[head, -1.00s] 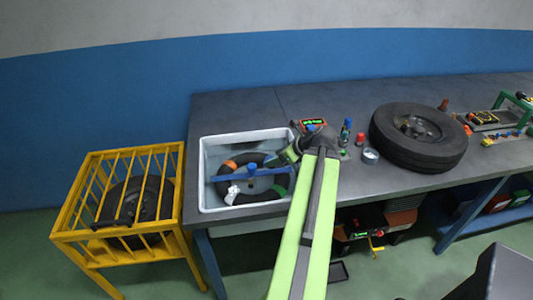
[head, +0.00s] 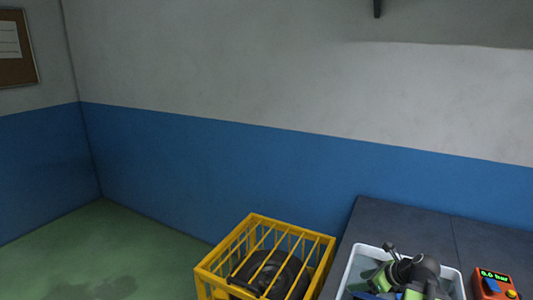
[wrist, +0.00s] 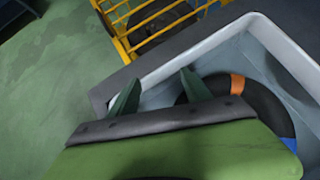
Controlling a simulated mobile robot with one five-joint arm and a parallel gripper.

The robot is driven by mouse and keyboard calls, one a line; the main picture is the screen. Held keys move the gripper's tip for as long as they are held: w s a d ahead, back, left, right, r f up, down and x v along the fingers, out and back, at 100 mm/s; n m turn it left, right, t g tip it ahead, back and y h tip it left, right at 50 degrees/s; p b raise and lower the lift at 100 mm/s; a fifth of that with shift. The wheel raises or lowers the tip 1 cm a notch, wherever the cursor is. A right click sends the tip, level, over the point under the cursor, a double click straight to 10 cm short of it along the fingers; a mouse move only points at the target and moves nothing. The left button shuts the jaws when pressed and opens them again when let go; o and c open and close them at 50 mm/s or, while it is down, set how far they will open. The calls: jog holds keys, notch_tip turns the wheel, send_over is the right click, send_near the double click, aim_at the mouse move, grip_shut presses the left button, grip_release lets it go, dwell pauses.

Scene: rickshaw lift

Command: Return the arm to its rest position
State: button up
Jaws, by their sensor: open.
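My gripper (wrist: 158,95) is open and empty in the wrist view, with its two dark green fingers apart. It hangs above the corner of the white tub (wrist: 200,45), near the tub's rim. A black ring with an orange band (wrist: 262,112) lies in the tub, partly hidden behind my gripper. In the head view my green and grey arm end (head: 400,275) is over the white tub (head: 350,268) at the bottom right. The fingertips are hard to make out there.
A yellow cage (head: 265,255) with a black tyre inside stands left of the dark workbench (head: 420,225). An orange gauge box (head: 492,284) sits on the bench right of the tub. Green floor (head: 130,250) is open at the left.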

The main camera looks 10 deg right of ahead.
jog(key=w+a+f+n+g, duration=0.2)
jog(key=a+n, duration=0.4)
jog(key=a, duration=0.7)
jog(key=w+a+f+n+g, duration=0.25)
jog(key=a+n, duration=0.25)
jog(key=a, duration=0.8)
jog(key=s+a+f+n+g+h, duration=0.1)
jog(key=s+a+n+g+h, duration=0.15)
jog(key=a+n, duration=0.55)
jog(key=d+n, duration=0.1)
jog(key=n, duration=0.2)
jog(key=s+d+n+h, duration=0.1)
jog(key=d+n, duration=0.1)
jog(key=n, duration=0.2)
jog(key=s+d+f+n, duration=0.1)
jog(key=d+n, duration=0.1)
jog(key=n, duration=0.2)
jog(key=shift+d+g+h, duration=0.2)
jog(key=shift+g+h, duration=0.05)
jog(key=shift+g, duration=0.05)
